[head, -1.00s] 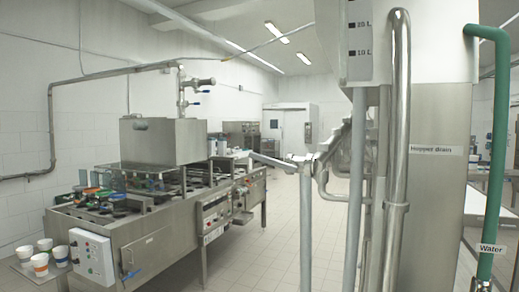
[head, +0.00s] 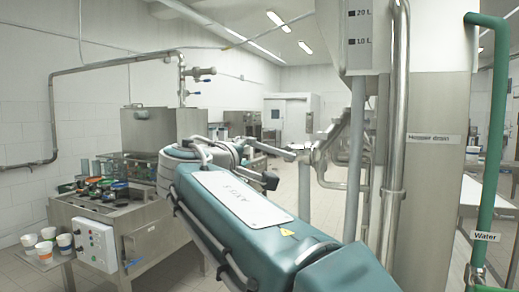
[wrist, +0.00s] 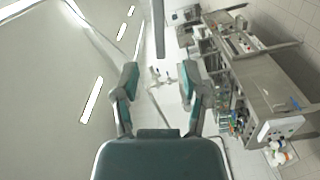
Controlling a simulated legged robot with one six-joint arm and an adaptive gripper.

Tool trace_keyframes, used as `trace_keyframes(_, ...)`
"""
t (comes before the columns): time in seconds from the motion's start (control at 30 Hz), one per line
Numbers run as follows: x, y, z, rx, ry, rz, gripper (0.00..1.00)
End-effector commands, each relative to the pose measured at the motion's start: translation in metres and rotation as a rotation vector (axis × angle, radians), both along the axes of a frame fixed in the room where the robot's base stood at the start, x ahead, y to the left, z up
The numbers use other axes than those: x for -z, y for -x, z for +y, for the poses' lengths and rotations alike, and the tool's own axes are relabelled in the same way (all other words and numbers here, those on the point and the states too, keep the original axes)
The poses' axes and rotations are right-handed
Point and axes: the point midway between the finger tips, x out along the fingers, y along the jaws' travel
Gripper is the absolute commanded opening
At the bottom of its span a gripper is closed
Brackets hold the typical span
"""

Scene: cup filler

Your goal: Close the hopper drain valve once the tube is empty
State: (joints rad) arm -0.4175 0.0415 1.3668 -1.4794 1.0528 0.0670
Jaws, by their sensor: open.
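The metal hopper drain valve (head: 325,153) sits on pipework in the middle of the head view, with a pale lever handle (head: 285,151) reaching left. In the wrist view the valve (wrist: 161,76) appears small between the fingers, some way ahead. My gripper (head: 267,163) is open and empty, left of the lever, and does not visibly hold it. In the wrist view its two teal fingers (wrist: 160,88) stand apart. A level panel (head: 360,30) marked 20 L and 10 L is above the valve; I cannot tell whether the tube is empty.
A label reading Hopper drain (head: 433,138) is on the steel column at right. A green Water pipe (head: 492,160) stands beyond it. A steel filling machine (head: 158,130) is at left, with several cups (head: 46,240) beside it. Vertical pipes stand right of the valve.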

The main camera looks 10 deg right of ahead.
Motion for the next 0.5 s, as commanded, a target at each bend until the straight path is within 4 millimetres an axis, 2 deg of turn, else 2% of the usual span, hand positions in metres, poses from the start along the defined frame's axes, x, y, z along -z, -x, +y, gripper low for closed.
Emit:
trace_keyframes(0.3, 0.001, -0.048, -0.035, 0.005, 0.001, 0.001, 0.56)
trace_keyframes(0.5, 0.001, -0.069, -0.049, 0.001, 0.000, 0.000, 0.56)
